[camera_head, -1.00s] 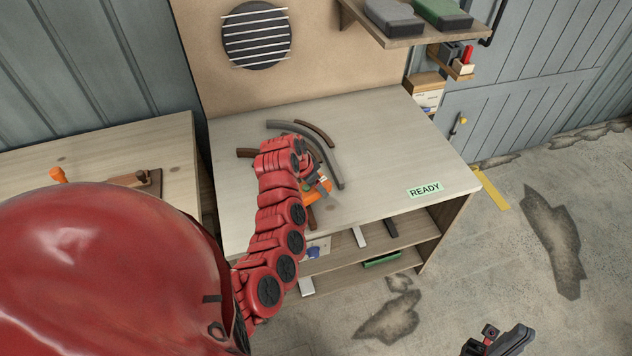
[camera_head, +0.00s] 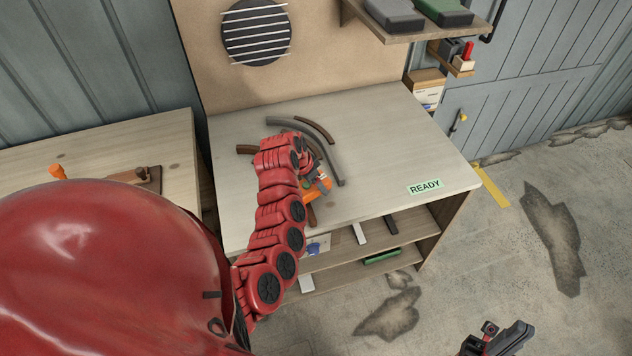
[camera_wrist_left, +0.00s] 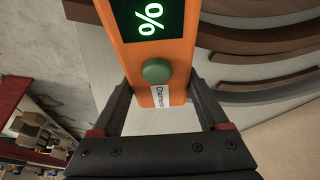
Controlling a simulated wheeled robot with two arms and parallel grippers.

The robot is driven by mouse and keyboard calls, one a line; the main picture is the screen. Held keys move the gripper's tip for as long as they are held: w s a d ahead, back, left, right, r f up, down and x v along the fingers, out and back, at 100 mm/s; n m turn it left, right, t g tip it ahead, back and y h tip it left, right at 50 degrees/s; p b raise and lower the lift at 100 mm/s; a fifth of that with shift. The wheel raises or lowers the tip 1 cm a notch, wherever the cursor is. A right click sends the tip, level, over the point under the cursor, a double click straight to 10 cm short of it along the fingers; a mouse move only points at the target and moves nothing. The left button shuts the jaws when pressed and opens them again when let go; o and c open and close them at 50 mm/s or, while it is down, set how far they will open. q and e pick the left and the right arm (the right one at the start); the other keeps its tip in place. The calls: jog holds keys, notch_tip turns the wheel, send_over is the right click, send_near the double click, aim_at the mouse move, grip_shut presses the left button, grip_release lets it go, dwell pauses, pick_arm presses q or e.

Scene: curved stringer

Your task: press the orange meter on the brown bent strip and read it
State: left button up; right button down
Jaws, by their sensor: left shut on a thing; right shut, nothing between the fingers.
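The orange meter (camera_head: 314,190) is over the workbench, largely hidden by my left arm in the head view. In the left wrist view the meter (camera_wrist_left: 182,62) shows a dark screen with a green % sign, a green button and a partly cut-off label; no digits show. My left gripper (camera_wrist_left: 160,103) is shut on it. A brown bent strip (camera_head: 245,151) curves away behind my arm. Brown strips also show beside the meter in the left wrist view (camera_wrist_left: 265,38). Whether the meter touches one is hidden. My right gripper (camera_head: 488,342) is shut and empty, low over the floor.
A grey bent strip (camera_head: 330,163) and another brown strip (camera_head: 317,130) lie on the workbench (camera_head: 390,130). A READY label (camera_head: 425,187) is at its front right. The bench's right part is clear. A shelf (camera_head: 395,35) with boxes overhangs the back right.

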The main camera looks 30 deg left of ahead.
pick_arm(q)
jog(key=shift+f, duration=0.3)
jog(key=shift+b, duration=0.55)
dwell(1.3)
notch_tip(320, 180, up, 2)
jog(key=shift+r+p, duration=0.1)
jog(key=shift+p, duration=0.25)
jog(key=shift+r, duration=2.4)
